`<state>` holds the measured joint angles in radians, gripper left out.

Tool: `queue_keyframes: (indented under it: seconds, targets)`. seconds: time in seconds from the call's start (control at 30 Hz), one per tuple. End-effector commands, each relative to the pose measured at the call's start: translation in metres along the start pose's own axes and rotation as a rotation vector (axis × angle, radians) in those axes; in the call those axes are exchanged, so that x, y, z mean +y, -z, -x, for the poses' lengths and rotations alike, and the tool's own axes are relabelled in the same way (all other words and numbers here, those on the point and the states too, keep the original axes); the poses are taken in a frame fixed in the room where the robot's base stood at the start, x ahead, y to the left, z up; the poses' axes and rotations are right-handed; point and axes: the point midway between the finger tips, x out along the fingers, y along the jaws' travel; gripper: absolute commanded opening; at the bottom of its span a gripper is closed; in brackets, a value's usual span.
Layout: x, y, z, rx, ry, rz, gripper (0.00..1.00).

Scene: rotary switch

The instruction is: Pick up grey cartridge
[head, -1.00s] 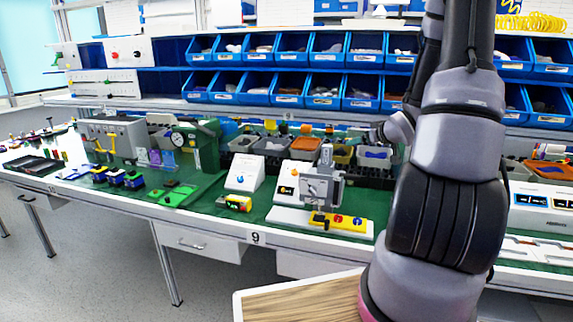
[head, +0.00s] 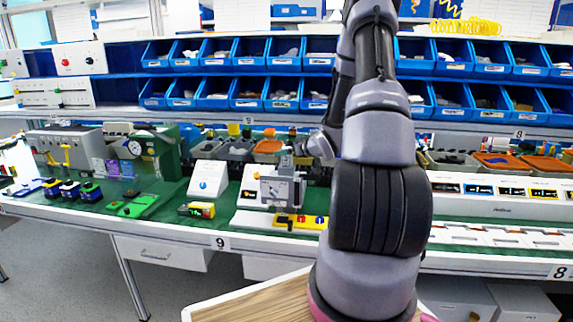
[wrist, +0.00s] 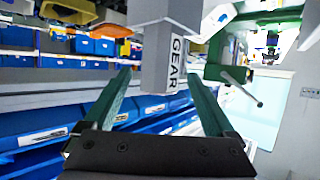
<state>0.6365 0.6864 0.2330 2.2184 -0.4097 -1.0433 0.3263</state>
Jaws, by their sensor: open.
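My gripper (wrist: 160,80) is open in the wrist view, its two green fingers spread apart. A grey block with a white GEAR label (wrist: 163,62) stands beyond and between the fingertips. It may be the grey cartridge, but I cannot tell for sure. No contact with the fingers is clear. In the head view, a grey upright device (head: 280,188) stands on a white base on the green bench, left of my arm. My wrist is just above and right of it; the fingers are too small to make out there. No separate grey cartridge is clear in the head view.
Blue bins (head: 265,92) fill the shelves behind the bench. A white box with a blue knob (head: 207,181) and a small yellow-black device (head: 196,209) stand left of the grey device. A long white panel unit (head: 500,190) stands on the right. A green press (head: 160,150) stands further left.

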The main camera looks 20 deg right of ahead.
Motion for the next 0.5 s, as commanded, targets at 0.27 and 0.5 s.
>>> queue_keyframes:
  seconds: [0.27, 0.5]
  targets:
    - [0.0003, 0.0000, -0.0131, -0.001, -0.001, -0.001, 0.90]
    - [0.0002, 0.0000, -0.0128, -0.001, -0.001, 0.000, 0.32]
